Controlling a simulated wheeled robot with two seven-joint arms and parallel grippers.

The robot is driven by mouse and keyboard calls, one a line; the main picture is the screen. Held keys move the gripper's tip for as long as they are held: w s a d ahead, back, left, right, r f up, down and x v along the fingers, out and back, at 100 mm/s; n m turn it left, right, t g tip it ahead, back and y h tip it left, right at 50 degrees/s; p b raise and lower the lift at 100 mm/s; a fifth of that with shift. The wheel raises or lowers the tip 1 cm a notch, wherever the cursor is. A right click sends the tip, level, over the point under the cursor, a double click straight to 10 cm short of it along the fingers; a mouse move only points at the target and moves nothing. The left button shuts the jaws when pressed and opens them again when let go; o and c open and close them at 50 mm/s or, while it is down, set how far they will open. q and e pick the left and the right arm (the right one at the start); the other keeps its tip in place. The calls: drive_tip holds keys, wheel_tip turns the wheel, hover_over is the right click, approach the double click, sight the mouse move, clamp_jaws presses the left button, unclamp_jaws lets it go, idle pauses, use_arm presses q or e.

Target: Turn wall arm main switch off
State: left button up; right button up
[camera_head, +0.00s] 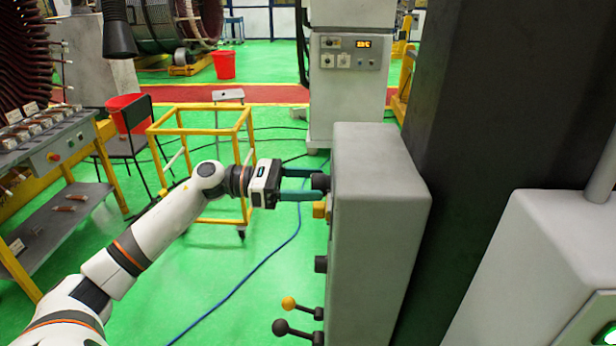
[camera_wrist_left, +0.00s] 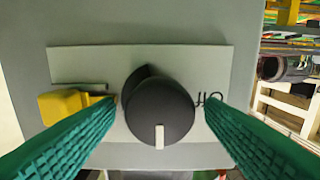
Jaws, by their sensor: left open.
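A grey control box (camera_head: 380,210) stands in front of the dark column, with its control face turned left. In the left wrist view a round black knob (camera_wrist_left: 160,110) sits on a pale plate (camera_wrist_left: 190,62). Its white pointer mark is at the bottom edge of the picture's knob. Lettering that looks like "Off" (camera_wrist_left: 209,98) shows right of the knob, partly covered by a finger. My left gripper (camera_head: 314,184) is open at the box's upper knob, one teal finger on each side of it. Whether the fingers touch the knob I cannot tell. My right gripper is out of view.
A yellow part (camera_wrist_left: 68,104) sits beside the knob; a yellow knob (camera_head: 320,210) also shows on the box. Below are levers with an orange ball (camera_head: 289,303) and a black ball (camera_head: 280,327). A yellow frame cart (camera_head: 200,150) stands behind my left arm.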

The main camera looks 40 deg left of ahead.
use_arm(q)
drive_tip(key=shift+w+d, duration=0.1)
drive_tip(key=shift+d, duration=0.05)
drive_tip(key=c, duration=1)
drive_tip(key=shift+o, duration=0.2)
drive_tip(key=shift+f+n, duration=0.1)
drive_tip(key=shift+n, duration=0.2)
drive_tip(key=shift+w+n+p, duration=0.1)
drive_tip(key=shift+n+p, duration=0.5)
drive_tip(key=shift+n, duration=8.2)
